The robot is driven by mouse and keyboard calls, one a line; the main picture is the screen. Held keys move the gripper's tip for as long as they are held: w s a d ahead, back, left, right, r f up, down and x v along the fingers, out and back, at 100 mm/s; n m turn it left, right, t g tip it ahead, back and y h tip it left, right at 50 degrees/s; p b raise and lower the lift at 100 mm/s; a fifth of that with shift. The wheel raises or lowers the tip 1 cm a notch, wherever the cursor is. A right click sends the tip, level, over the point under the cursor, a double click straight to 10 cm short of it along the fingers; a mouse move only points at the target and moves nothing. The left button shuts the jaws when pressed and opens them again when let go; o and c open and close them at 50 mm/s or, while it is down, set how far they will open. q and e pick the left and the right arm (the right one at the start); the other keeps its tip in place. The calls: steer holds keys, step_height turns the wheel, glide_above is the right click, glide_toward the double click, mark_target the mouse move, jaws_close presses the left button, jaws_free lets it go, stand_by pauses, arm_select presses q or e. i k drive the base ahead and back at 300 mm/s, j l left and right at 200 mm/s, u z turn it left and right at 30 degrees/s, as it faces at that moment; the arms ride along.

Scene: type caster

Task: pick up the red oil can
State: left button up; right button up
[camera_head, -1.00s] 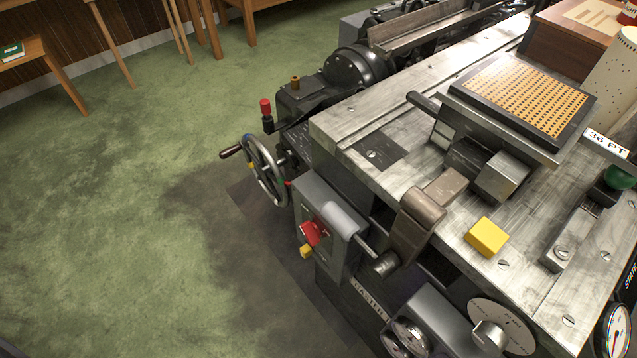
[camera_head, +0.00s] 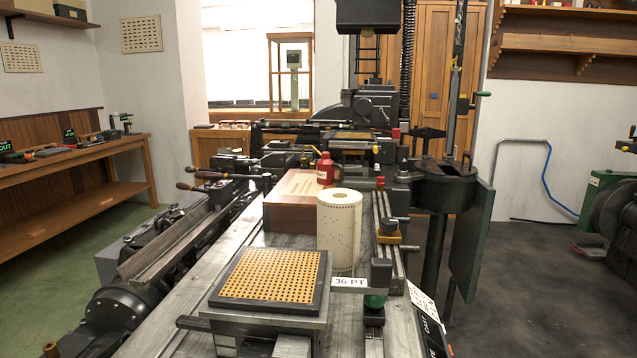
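The red oil can (camera_head: 325,170) stands upright on the machine, at the far end of the wooden box (camera_head: 291,207) or just behind it; I cannot tell which. It is small, with a pale label and a thin spout at its top. A white perforated paper roll (camera_head: 340,232) stands in front of it to the right and may hide part of its base. Neither of my grippers shows in the head view.
The metal machine bed (camera_head: 180,325) fills the near middle. A wooden bench (camera_head: 75,165) stands left. Open floor shows left (camera_head: 60,270) and right (camera_head: 540,290).

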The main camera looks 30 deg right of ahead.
mark_target(325, 166)
steer(key=z, duration=1.35)
steer(key=l+z, duration=0.75)
steer(key=i+l+z, duration=0.15)
steer(key=l+z, duration=0.25)
steer(key=i+l+z, duration=0.15)
steer(key=l+z, duration=0.2)
steer(key=i+u, duration=0.3)
steer(key=i+l+u, duration=0.15)
steer(key=i+u, duration=0.15)
steer(key=i, duration=0.25)
steer(key=i+l+u, duration=0.15)
steer(key=i+u, duration=0.15)
steer(key=i+j+u, duration=0.15)
steer(key=i+u, duration=0.25)
steer(key=i, duration=0.3)
steer(key=i+l+u, duration=0.1)
steer(key=i+u, duration=0.3)
steer(key=i, duration=0.25)
steer(key=i+l+u, duration=0.4)
steer(key=i, duration=0.3)
steer(key=j, duration=0.1)
